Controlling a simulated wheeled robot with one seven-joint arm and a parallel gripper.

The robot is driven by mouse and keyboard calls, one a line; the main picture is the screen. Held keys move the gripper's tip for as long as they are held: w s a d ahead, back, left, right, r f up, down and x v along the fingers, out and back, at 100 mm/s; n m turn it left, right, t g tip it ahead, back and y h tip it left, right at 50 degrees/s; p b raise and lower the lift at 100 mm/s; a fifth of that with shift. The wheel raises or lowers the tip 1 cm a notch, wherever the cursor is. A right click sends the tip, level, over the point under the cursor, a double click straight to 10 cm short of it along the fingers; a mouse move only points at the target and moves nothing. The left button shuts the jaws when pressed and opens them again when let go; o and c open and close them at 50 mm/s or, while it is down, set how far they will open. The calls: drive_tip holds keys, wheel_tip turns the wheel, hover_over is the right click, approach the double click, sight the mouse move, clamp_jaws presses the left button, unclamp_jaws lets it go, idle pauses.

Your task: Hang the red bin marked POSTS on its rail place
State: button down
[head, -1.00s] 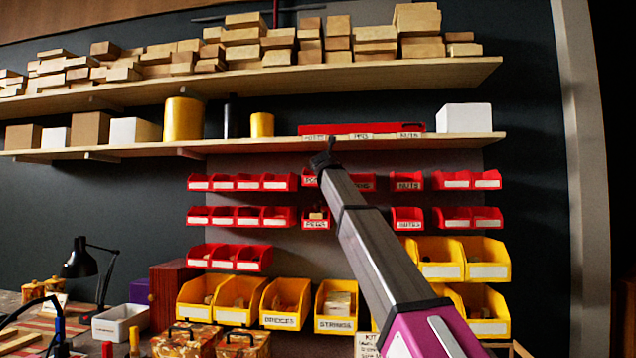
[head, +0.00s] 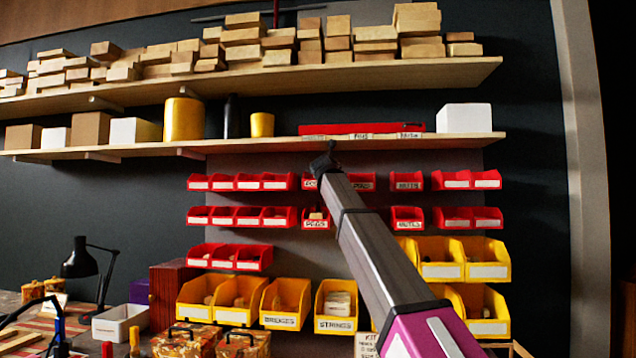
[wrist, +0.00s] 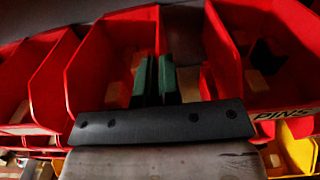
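The red POSTS bin (head: 309,183) is at the upper row of red bins in the head view, left of the PINS bin. Only the start of its label shows, and my arm hides its right part. In the wrist view the red bin (wrist: 100,62) lies open below my gripper (wrist: 155,78), with small light pieces inside. The two green-padded fingers stand close together, one on each side of the bin's right wall, and look shut on it. The bin is at rail height; whether its back is seated on the rail is hidden.
The PINS bin (wrist: 262,60) is just right, with a narrow grey gap between. Another red bin (wrist: 50,80) is close on the left. A wooden shelf (head: 440,142) with a long red tray (head: 360,129) runs just above. The PEGS bin (head: 315,222) hangs below.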

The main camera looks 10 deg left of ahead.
drive_tip(key=shift+f, duration=0.15)
drive_tip(key=c, duration=1.2)
unclamp_jaws()
drive_tip(key=shift+c, duration=0.2)
drive_tip(key=s, duration=1.1)
drive_tip(key=shift+d, duration=0.35)
